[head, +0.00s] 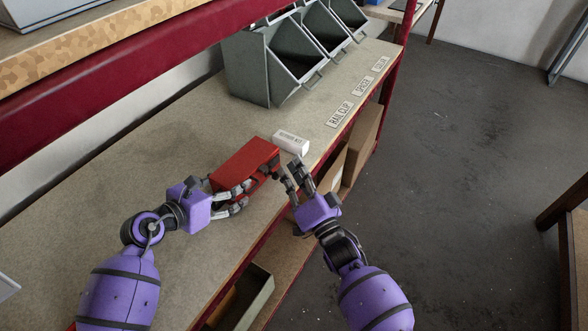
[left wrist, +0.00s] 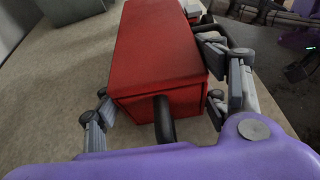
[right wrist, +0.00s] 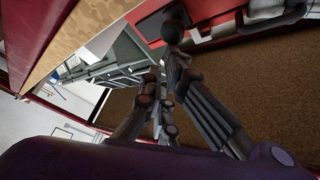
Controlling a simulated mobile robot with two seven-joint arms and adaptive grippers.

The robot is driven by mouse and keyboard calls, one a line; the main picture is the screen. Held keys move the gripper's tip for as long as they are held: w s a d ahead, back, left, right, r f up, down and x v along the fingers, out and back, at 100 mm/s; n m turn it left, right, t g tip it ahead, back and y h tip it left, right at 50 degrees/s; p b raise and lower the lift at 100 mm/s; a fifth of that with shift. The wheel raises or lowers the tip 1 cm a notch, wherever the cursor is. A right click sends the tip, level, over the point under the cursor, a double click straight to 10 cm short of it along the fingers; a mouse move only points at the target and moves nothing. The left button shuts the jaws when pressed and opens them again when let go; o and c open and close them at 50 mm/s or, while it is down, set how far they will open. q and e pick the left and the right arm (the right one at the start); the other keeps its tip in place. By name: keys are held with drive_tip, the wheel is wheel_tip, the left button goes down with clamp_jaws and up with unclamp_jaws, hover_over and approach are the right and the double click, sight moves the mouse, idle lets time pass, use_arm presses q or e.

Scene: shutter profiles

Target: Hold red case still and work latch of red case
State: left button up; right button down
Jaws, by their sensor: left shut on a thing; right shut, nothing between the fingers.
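The red case (head: 243,158) lies on the shelf board in the head view. It fills the middle of the left wrist view (left wrist: 155,50), with a black bar (left wrist: 163,120) at its near end. My left gripper (head: 228,196) is shut on the case, with fingers along both sides. My right gripper (head: 291,174) is shut and empty, its fingertips just off the case's right end. A dark part (head: 274,166) shows there; I cannot tell whether it is the latch. In the right wrist view the case (right wrist: 200,18) is partly hidden behind a dark rounded part.
A white labelled box (head: 291,143) stands just beyond the case's right end. Grey bins (head: 265,70) stand at the back, with name labels along the shelf's front edge. Cardboard boxes (head: 362,143) sit on the level below. The board (head: 150,150) left of the case is clear.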

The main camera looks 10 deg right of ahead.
wheel_tip(320, 180, up, 3)
drive_tip(key=w+d, duration=0.2)
drive_tip(key=v, duration=1)
drive_tip(key=shift+s, duration=0.25)
drive_tip(key=shift+d+f, duration=0.15)
use_arm(q)
drive_tip(key=o, duration=1.6)
drive_tip(key=shift+c, duration=0.2)
